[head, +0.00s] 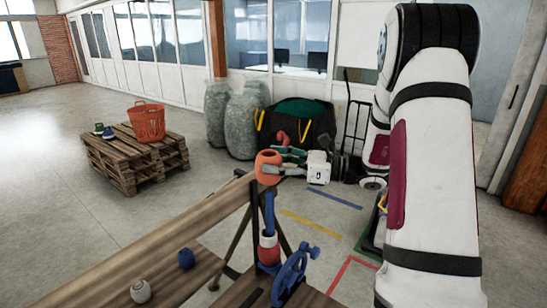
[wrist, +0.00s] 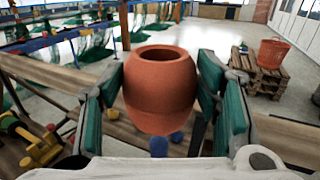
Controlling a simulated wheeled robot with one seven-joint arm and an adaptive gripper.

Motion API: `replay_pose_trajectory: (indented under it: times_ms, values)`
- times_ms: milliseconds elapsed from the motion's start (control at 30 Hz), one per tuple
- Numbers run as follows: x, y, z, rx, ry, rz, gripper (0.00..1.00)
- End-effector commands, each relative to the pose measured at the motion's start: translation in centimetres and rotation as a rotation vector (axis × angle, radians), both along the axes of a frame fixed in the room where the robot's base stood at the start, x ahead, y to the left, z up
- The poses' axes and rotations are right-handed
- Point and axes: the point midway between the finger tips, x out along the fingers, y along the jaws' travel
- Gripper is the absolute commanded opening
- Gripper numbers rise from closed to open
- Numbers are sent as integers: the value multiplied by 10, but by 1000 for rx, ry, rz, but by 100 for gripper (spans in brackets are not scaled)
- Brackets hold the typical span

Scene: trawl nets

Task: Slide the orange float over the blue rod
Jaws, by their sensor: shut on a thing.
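The orange float (head: 268,168) is a barrel shape with an open hole on top, also large in the wrist view (wrist: 160,98). My gripper (head: 282,164) is shut on it, with a green-padded finger on each side, and holds it roughly upright. The blue rod (head: 269,208) stands upright below the float in the head view. The float's lower edge appears close to the rod's top; I cannot tell whether they touch or line up in depth. A red and white piece (head: 269,248) sits around the rod's lower part.
A wooden beam (head: 150,248) runs beside the rod. A blue clamp-like handwheel (head: 294,274) stands right of its base. A white ball (head: 140,291) and a blue ball (head: 186,258) lie on the lower plank. An orange basket (head: 147,122) stands on pallets (head: 128,165) farther back.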

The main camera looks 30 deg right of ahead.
Motion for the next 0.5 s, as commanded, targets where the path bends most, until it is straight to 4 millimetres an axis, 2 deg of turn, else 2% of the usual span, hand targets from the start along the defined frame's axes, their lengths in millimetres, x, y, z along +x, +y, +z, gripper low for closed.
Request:
replay_pose_trajectory:
  times_ms: [500]
  values:
    - [1,0,-34,1,0,1,29]
